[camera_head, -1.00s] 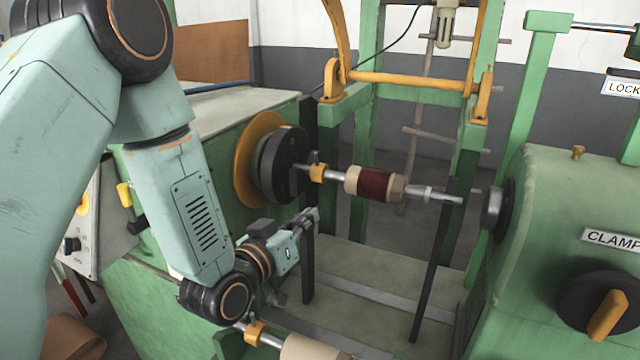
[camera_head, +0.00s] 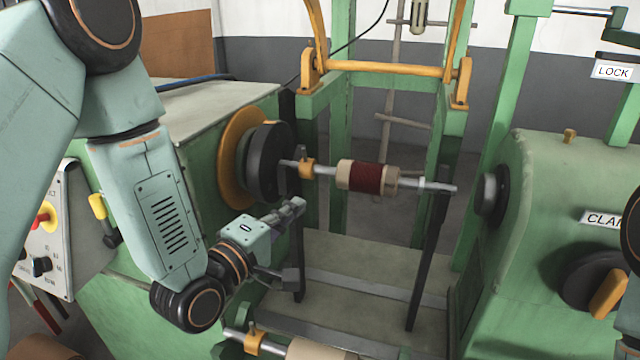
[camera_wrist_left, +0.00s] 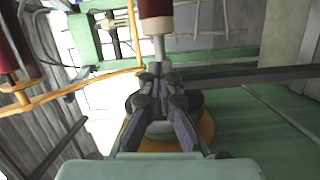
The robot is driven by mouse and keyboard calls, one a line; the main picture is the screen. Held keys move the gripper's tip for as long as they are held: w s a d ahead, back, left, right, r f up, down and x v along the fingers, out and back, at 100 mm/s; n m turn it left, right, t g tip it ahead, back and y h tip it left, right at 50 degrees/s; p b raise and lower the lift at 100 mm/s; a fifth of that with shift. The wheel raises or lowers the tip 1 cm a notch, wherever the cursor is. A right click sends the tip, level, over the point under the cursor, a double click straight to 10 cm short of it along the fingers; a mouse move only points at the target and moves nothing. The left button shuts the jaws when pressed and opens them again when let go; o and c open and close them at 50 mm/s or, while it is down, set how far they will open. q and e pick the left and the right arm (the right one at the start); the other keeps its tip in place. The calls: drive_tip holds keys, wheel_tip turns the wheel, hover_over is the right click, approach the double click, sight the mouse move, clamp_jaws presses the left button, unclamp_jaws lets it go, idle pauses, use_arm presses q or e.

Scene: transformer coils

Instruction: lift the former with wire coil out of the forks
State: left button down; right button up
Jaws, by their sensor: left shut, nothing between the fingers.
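The former with wire coil (camera_head: 366,177) has a dark red winding between tan ends. It lies level on a steel shaft whose ends rest at two dark upright forks (camera_head: 429,260), one near each end. My left gripper (camera_head: 297,207) is shut and empty, below and left of the coil, apart from it, close to the left fork. In the left wrist view the closed fingers (camera_wrist_left: 160,75) point up toward the shaft, with the red coil (camera_wrist_left: 157,12) at the top edge. My right gripper is out of view.
The green winding machine has a black chuck with an orange ring (camera_head: 232,160) at left and a green tailstock (camera_head: 570,200) at right. An orange bar (camera_head: 400,68) crosses above and behind. A second tan former (camera_head: 318,350) lies low at the bottom edge.

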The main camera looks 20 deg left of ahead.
use_arm(q)
drive_tip(key=n, duration=0.1)
approach(331, 176)
drive_tip(key=x, duration=0.5)
drive_tip(key=shift+w+d, duration=0.1)
drive_tip(key=shift+w, duration=0.25)
drive_tip(key=shift+w+d, duration=0.1)
drive_tip(key=shift+d, duration=0.15)
drive_tip(key=shift+a+p, duration=0.15)
drive_tip(key=shift+p, duration=0.15)
